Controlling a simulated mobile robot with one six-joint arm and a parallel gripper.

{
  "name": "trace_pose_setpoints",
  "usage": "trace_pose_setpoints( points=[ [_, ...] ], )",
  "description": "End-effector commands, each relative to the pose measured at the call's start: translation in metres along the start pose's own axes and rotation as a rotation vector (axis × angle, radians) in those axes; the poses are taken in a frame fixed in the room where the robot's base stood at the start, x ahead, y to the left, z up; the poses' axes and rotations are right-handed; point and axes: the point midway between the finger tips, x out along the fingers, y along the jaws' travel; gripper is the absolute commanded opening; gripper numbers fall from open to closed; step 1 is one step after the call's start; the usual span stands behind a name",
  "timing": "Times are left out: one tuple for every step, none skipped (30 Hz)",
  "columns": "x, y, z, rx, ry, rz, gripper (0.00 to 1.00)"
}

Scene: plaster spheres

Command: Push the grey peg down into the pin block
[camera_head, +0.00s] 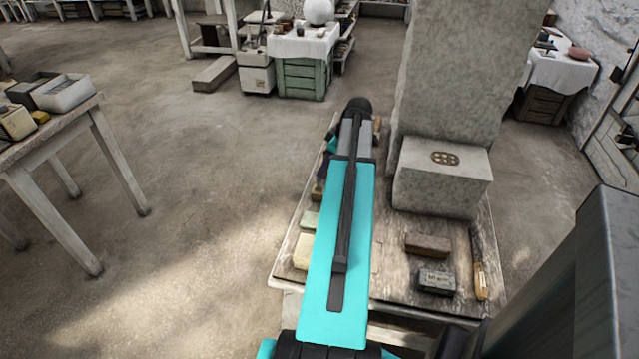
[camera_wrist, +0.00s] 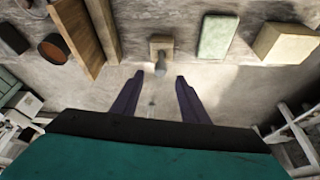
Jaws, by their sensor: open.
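The pin block (camera_wrist: 162,43) is a small tan block on the worktable, near the top centre of the wrist view. The grey peg (camera_wrist: 160,64) stands out of it, its rounded end towards the camera. How deep it sits I cannot tell. My gripper (camera_wrist: 157,76) is open, with its two dark purple fingers spread on either side below the peg in the picture. Nothing is between the fingers, and I see no contact with the peg. In the head view, my turquoise arm hides the peg and pin block.
A pale green block (camera_wrist: 217,37) and a cream block (camera_wrist: 285,43) lie right of the pin block; a wooden strip (camera_wrist: 75,35) lies left. In the head view, a large stone block (camera_head: 440,190) stands on the worktable (camera_head: 390,275), with a brown block (camera_head: 428,245) nearer.

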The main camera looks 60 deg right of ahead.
Motion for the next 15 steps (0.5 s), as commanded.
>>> trace_pose_setpoints(
  points=[
    [0.000, 0.000, 0.000, 0.000, 0.000, 0.000, 0.40],
    [0.000, 0.000, 0.000, 0.000, 0.000, 0.000, 0.40],
    [0.000, 0.000, 0.000, 0.000, 0.000, 0.000, 0.40],
    [0.000, 0.000, 0.000, 0.000, 0.000, 0.000, 0.40],
    [0.000, 0.000, 0.000, 0.000, 0.000, 0.000, 0.40],
    [0.001, 0.000, 0.000, 0.000, 0.000, 0.000, 0.40],
    [0.001, 0.000, 0.000, 0.000, 0.000, 0.000, 0.40],
    [0.002, 0.000, 0.000, 0.000, 0.000, 0.000, 0.40],
    [0.004, 0.000, 0.000, 0.000, 0.000, 0.000, 0.40],
    [0.005, 0.000, 0.001, 0.000, 0.000, 0.000, 0.40],
    [0.008, 0.000, 0.001, 0.000, 0.000, -0.001, 0.40],
    [0.011, 0.000, 0.001, 0.001, 0.000, -0.001, 0.40],
    [0.014, -0.001, 0.002, 0.001, 0.000, -0.002, 0.40],
    [0.017, -0.001, 0.002, 0.001, 0.000, -0.002, 0.40],
    [0.020, -0.001, 0.003, 0.001, 0.000, -0.002, 0.40]
  ],
)
